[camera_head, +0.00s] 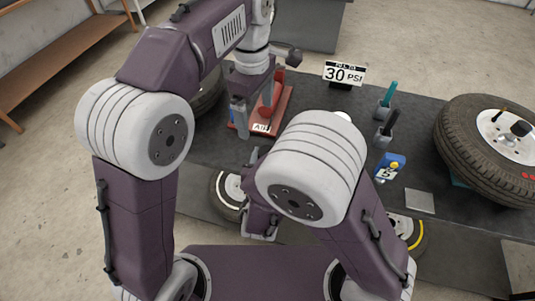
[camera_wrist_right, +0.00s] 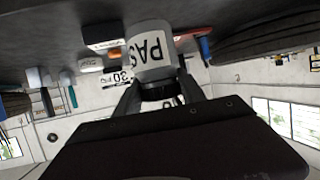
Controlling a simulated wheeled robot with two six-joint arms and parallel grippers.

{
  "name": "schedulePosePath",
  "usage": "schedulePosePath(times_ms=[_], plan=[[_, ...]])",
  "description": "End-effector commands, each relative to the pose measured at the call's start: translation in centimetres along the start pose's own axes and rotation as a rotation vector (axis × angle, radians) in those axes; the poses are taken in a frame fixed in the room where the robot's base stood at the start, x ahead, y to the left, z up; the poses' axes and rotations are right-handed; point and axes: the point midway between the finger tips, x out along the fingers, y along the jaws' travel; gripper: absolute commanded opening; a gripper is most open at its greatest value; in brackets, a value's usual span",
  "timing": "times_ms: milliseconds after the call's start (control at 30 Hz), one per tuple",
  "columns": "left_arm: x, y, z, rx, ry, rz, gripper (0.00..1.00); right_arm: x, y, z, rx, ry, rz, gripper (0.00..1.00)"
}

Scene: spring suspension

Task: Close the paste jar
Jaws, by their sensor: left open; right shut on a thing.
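The white paste jar (camera_wrist_right: 150,65), its label showing "PAS", stands large in the right wrist view, which is upside down. A dark lid-like piece (camera_wrist_right: 160,92) is at the jar's upper end. My right gripper (camera_wrist_right: 158,98) is shut on this piece, with a finger on each side. I cannot tell whether the piece is seated on the jar. In the head view my right arm hides its gripper and most or all of the jar. My left gripper (camera_head: 256,112) is open above the table, close to a red stand.
The red stand (camera_head: 283,103) with a label is at the back left of the table. A "30 PSI" sign (camera_head: 345,73), upright tools (camera_head: 385,128), a blue box (camera_head: 391,166) and a large wheel (camera_head: 470,150) stand to the right. A grey plate (camera_head: 420,201) lies near the front.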

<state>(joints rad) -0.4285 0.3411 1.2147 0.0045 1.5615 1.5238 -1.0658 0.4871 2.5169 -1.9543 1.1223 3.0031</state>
Motion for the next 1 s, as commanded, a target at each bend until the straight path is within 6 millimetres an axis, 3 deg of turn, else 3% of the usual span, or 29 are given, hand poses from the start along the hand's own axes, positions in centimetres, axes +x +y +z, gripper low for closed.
schedulePosePath(times_ms=[167, 300, 500, 700, 1000], plan=[[6.8, -3.1, -4.4, 0.317, 0.001, 0.019, 0.94, 0.0, 0.0, 0.0, 0.0, 0.001, 0.0, 0.0], [11.9, -7.3, -6.8, 0.576, 0.015, 0.037, 0.94, 0.0, 0.0, 0.0, 0.0, 0.001, 0.0, 0.0], [17.4, -14.1, -8.1, 0.888, 0.048, 0.05, 0.94, 0.0, 0.0, 0.0, 0.0, 0.001, 0.0, 0.0], [19.6, -17.9, -8.0, 1.048, 0.07, 0.049, 0.94, 0.0, 0.0, 0.0, 0.0, 0.001, 0.0, 0.0], [19.9, -18.3, -7.9, 1.073, 0.074, 0.049, 0.94, 0.0, 0.0, 0.0, 0.0, 0.001, 0.0, 0.0]])
